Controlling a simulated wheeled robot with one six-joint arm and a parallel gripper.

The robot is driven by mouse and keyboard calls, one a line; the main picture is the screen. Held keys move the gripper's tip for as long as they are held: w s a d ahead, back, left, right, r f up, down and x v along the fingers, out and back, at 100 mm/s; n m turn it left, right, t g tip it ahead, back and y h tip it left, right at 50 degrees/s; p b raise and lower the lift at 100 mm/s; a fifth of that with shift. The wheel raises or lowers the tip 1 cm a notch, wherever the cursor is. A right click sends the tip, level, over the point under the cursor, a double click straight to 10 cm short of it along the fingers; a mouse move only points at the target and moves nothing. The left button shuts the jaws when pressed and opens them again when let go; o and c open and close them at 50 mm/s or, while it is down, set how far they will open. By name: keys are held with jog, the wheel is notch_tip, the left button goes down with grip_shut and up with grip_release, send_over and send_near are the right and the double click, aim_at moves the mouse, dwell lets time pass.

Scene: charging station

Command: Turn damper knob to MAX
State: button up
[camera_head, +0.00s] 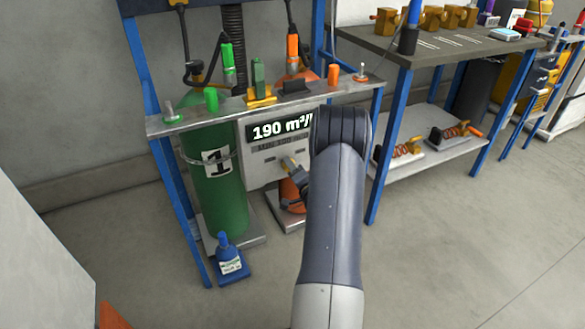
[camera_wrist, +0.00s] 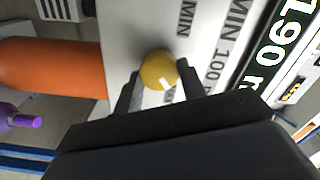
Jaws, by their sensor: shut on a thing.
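The yellow damper knob (camera_wrist: 157,70) sits on the pale panel (camera_wrist: 125,25) in the wrist view, between the two dark fingers of my gripper (camera_wrist: 158,78). The fingers are shut on its sides. A white mark shows on the knob's face, toward its lower right in this view. In the head view the panel (camera_head: 255,172) stands below a display (camera_head: 281,128) reading about 190 m³/h, with its end cut off by my arm. My gripper (camera_head: 293,170) is at the panel, and the knob is mostly hidden there.
A green cylinder (camera_head: 217,190) marked 1 stands left of the panel, and an orange cylinder (camera_wrist: 50,68) stands beside it. A blue bottle (camera_head: 229,258) is on the floor. A shelf (camera_head: 155,127) with coloured fittings runs above. A workbench (camera_head: 430,48) stands right. The floor at right is clear.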

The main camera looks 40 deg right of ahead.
jog(key=shift+m, duration=0.8)
jog(key=o, duration=1)
jog(key=shift+c, duration=0.2)
jog(key=p+v, duration=0.2)
jog(key=v, duration=0.8)
jog(key=shift+s, duration=0.35)
jog(key=shift+a, duration=0.15)
